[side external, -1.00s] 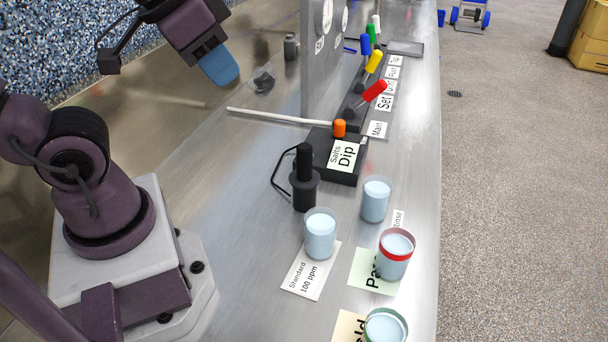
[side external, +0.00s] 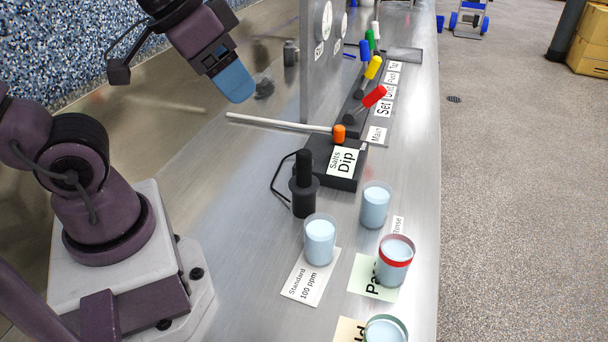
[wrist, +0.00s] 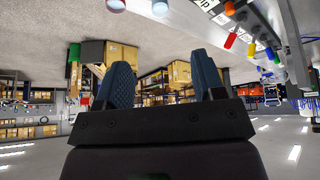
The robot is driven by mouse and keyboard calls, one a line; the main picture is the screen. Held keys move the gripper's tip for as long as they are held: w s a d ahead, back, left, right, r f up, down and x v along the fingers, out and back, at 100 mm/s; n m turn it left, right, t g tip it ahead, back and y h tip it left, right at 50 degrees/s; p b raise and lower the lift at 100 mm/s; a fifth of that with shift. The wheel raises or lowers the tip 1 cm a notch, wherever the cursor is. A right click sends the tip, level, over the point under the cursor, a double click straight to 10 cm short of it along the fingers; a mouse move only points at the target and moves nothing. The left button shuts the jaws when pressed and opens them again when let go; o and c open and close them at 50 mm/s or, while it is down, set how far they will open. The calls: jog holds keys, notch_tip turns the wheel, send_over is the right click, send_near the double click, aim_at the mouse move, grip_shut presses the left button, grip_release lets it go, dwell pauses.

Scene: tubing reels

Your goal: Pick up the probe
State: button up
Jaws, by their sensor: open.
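The probe (side external: 304,168) looks like a black upright cylinder standing in a wider black holder (side external: 305,198) on the metal bench. A thin black cable loops from it to the black box (side external: 318,152) labelled "Salts Dip". My gripper (side external: 236,92), with blue fingers, hangs above the bench, up and to the left of the probe and well apart from it. In the wrist view my gripper (wrist: 165,72) shows two blue fingers spread apart with nothing between them. The probe cannot be made out in the wrist view.
Cups of pale liquid stand in front: a standard cup (side external: 320,240), a plain cup (side external: 375,206), a red-banded cup (side external: 396,262) and a green-rimmed cup (side external: 385,328). A white rod (side external: 275,121) lies behind the box. Coloured levers (side external: 374,96) and a grey panel (side external: 320,75) stand farther back.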

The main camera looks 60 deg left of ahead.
jog(key=w+d+f+n+t+h, duration=0.1)
jog(key=w+d+f, duration=0.1)
jog(key=w, duration=0.2)
jog(key=w+d+f+n+h, duration=0.1)
jog(key=w+d+f, duration=0.1)
jog(key=w+f, duration=0.15)
jog(key=n+t+y, duration=0.4)
jog(key=n+y, duration=0.3)
jog(key=y, duration=0.5)
send_near(309, 156)
jog(key=w+a+f, duration=0.2)
jog(key=a+f, duration=0.3)
jog(key=m+t, duration=0.2)
jog(key=t, duration=0.2)
jog(key=shift+s+m, duration=0.1)
jog(key=shift+m, duration=0.3)
jog(key=shift+t+h, duration=0.3)
jog(key=shift+t, duration=0.1)
jog(key=shift+x, duration=3.75)
jog(key=c, duration=1)
